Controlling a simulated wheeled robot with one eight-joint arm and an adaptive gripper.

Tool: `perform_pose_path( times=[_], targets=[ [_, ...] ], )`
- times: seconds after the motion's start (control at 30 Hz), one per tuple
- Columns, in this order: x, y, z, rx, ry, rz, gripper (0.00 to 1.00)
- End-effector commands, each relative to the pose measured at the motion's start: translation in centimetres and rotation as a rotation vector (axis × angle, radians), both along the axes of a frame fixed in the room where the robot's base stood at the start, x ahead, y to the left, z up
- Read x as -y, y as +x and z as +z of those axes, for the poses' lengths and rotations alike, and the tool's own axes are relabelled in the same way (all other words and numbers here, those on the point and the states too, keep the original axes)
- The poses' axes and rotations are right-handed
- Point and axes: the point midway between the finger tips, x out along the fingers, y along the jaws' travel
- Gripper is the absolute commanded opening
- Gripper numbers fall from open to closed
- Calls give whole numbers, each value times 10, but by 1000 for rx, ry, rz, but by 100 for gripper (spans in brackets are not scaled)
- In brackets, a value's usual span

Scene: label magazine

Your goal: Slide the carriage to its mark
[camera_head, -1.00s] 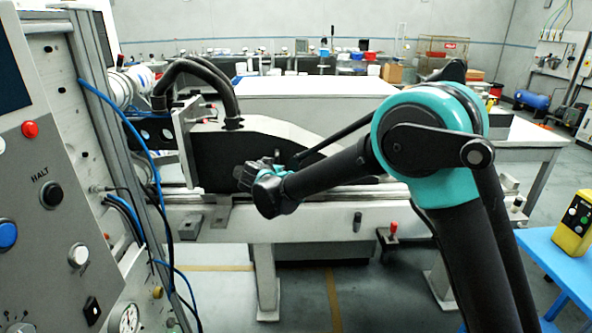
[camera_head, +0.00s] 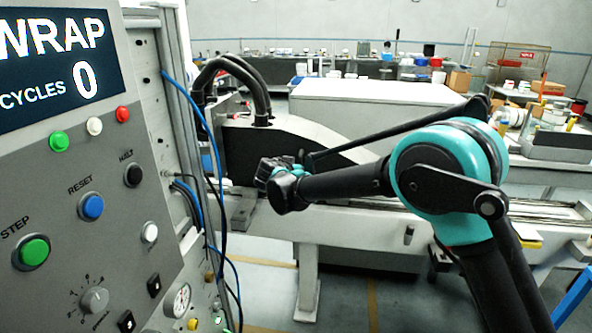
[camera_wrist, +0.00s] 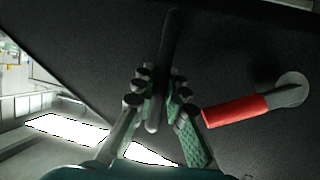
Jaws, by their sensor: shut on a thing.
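The carriage (camera_head: 245,142) is a dark body with a sloping pale top and sits on a long rail in the head view. My gripper (camera_head: 272,178) is at the carriage's front face. In the wrist view my gripper (camera_wrist: 155,103) is shut on a dark upright handle (camera_wrist: 170,40), with fingers on both sides of it. A red-gripped lever (camera_wrist: 235,110) on a round pale pivot stands to the right, apart from the fingers. I cannot make out the mark.
The control cabinet (camera_head: 60,165), with buttons and a screen reading WRAP CYCLES 0, stands close on the left. Blue cables (camera_head: 205,130) hang at its edge. Black hoses (camera_head: 255,85) arch over the carriage. The rail (camera_head: 425,203) runs clear to the right.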

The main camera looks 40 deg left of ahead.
Motion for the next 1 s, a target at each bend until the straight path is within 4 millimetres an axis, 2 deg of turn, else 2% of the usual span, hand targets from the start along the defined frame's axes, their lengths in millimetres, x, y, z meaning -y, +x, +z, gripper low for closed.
perform_pose_path(
  times=[0.07,0.1,0.27,1.0],
  targets=[
    [-3,-1,1,0,2,7,0],
    [-4,-2,1,1,3,10,15],
    [-7,-5,1,0,4,16,34],
    [-8,-6,1,-1,5,17,34]
  ],
)
